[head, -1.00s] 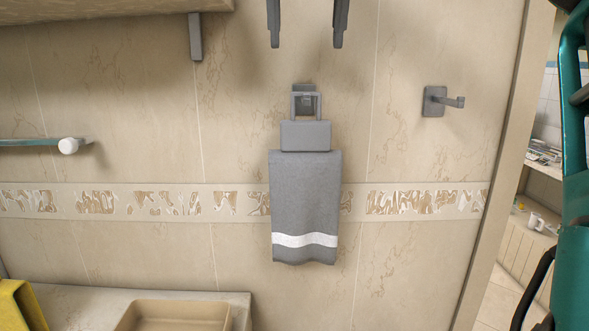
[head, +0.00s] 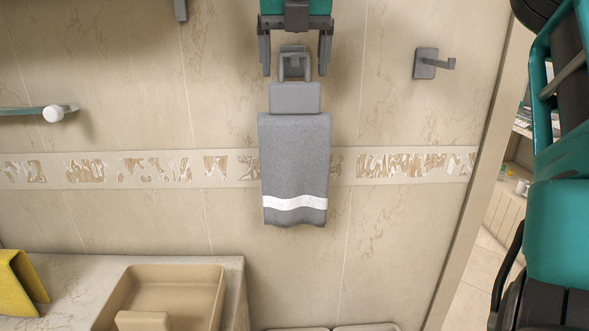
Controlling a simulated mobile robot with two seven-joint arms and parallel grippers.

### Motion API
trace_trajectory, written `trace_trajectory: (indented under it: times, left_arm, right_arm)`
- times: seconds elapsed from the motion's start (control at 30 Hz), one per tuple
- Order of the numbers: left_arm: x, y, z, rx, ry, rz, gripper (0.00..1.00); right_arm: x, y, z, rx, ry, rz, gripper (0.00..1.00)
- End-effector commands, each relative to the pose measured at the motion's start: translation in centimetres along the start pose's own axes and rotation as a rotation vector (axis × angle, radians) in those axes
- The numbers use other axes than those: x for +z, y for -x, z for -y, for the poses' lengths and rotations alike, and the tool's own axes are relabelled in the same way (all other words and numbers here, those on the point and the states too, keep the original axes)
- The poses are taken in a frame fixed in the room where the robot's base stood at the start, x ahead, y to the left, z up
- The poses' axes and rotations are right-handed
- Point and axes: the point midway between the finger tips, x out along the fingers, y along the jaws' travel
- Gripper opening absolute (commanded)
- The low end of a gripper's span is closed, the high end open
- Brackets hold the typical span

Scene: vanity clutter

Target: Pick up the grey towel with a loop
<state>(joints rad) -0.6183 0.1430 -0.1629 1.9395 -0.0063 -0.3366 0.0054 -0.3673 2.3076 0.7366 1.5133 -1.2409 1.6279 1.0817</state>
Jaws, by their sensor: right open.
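The grey towel (head: 296,160) with a white stripe near its lower edge hangs flat on the tiled wall. A plain grey block (head: 295,98) joins its top, and a squared grey loop (head: 283,66) rises from that onto a wall hook. My right gripper (head: 295,70) comes in from the top of the head view with fingers pointing down. It is open, one finger on each side of the loop in the picture. I cannot tell whether it touches the loop or stays in front of it. My left gripper is out of view.
An empty hook (head: 427,63) juts from the wall at right. A glass shelf end (head: 54,113) is at left.

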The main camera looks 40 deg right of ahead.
Motion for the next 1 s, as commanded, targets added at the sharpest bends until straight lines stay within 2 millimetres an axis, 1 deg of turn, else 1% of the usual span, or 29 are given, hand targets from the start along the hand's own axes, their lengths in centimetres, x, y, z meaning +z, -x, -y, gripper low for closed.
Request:
trace_trajectory:
  times: [0.07, 0.9, 1.0]
  left_arm:
    - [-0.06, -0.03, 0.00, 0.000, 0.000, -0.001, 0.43]
    - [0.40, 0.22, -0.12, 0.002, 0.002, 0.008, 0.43]
    - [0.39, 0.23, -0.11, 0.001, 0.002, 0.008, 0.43]
  right_arm:
    - [0.00, 0.02, 0.00, 0.000, 0.000, 0.000, 0.83]
    - [0.00, 0.05, 0.00, -0.001, 0.000, 0.000, 0.03]
    - [0.02, 0.09, 0.00, -0.001, 0.000, 0.001, 0.01]
